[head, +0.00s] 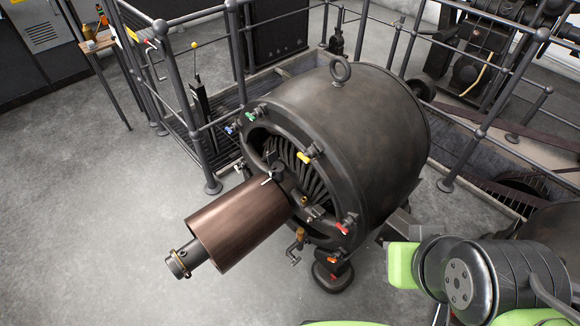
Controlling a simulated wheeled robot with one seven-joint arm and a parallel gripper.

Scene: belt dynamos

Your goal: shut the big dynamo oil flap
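The big dynamo (365,125) stands in the middle of the head view, a dark drum with a lifting ring (340,69) on top. A brown cylinder (238,222) on its shaft points to the lower left. A small dark upright plate (270,157) stands near the bearing behind this cylinder, beside a pale metal lever (272,178). The plate may be the raised oil flap, but it is too small to be sure. My arm shows at the lower right, apart from the dynamo. My gripper is out of the frame.
Dark railings (207,115) run behind and left of the dynamo around a floor pit. The grey floor (100,220) at the left is clear.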

